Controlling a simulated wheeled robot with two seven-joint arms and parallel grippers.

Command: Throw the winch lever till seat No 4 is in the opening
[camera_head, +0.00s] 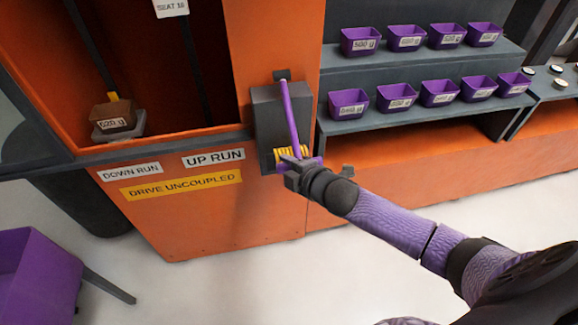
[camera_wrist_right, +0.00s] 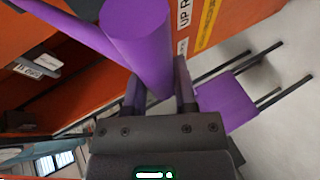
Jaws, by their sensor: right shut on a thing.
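The winch lever (camera_head: 290,115) is a purple rod on a dark grey box (camera_head: 266,122) on the orange housing, and it hangs down, slightly tilted. My right gripper (camera_head: 298,170) is shut at its lower end. In the right wrist view a thick purple cylinder of the lever (camera_wrist_right: 142,45) sits between my gripper fingers (camera_wrist_right: 160,90). The opening (camera_head: 150,70) at the left holds a grey seat (camera_head: 122,130) bearing a brown block (camera_head: 112,117) marked 520 g. A tag (camera_head: 171,8) above reads SEAT and a number I cannot read surely. No seat marked 4 shows. My left gripper is out of view.
Labels below the opening read DOWN RUN (camera_head: 130,172), UP RUN (camera_head: 213,158) and DRIVE UNCOUPLED (camera_head: 181,191). Several purple bins (camera_head: 398,97) stand on two grey shelves at the right. A purple stand (camera_head: 38,285) is at the lower left. Pale floor lies in front.

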